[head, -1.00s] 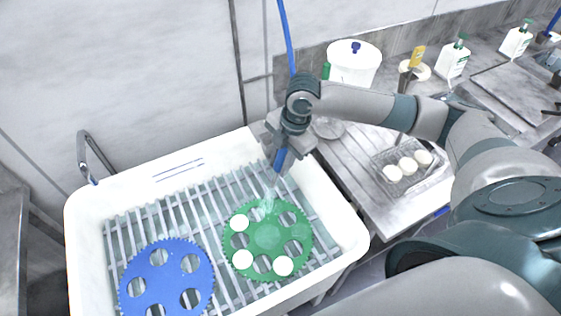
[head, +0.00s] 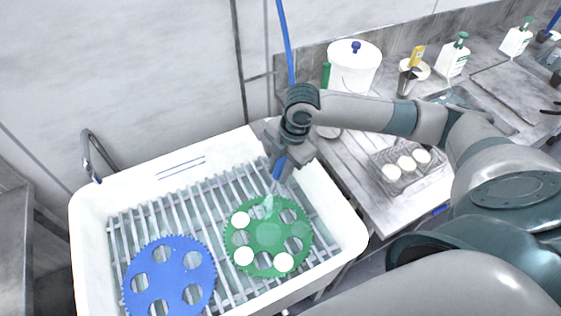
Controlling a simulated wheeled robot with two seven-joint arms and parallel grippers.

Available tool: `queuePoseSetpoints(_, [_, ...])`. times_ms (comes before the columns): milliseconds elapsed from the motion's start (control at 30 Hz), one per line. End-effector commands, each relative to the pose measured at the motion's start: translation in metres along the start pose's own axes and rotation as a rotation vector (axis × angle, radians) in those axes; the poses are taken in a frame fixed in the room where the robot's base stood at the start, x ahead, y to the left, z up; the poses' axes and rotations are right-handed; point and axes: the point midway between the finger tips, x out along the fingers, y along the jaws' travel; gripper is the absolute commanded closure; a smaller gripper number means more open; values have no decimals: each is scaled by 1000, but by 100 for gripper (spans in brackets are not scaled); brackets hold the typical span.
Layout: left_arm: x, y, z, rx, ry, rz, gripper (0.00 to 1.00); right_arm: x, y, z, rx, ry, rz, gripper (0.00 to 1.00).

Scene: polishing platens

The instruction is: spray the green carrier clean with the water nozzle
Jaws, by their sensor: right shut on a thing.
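The green carrier (head: 268,236) is a toothed disc lying on the slatted rack in the white sink. White round pieces sit in three of its holes; the other holes look empty. My right gripper (head: 281,160) is shut on the blue water nozzle (head: 279,168) and holds it above the carrier's back edge, pointing down. A pale spray comes from the nozzle onto the upper part of the carrier. A blue hose (head: 285,40) runs up behind the gripper. My left gripper is out of view.
A blue toothed carrier (head: 168,280) lies on the rack (head: 190,205) to the left. A faucet (head: 97,158) stands at the white sink's (head: 88,230) back left. Right of the sink are a tray of white discs (head: 405,163), a white canister (head: 353,68) and pump bottles (head: 455,55).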

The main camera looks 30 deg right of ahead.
Motion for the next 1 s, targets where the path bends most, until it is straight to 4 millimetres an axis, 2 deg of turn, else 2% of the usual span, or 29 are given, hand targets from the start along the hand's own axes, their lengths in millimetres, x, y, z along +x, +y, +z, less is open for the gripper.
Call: queuePoseSetpoints(1000, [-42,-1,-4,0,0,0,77,0,-42,-54,-1,2,-1,99])
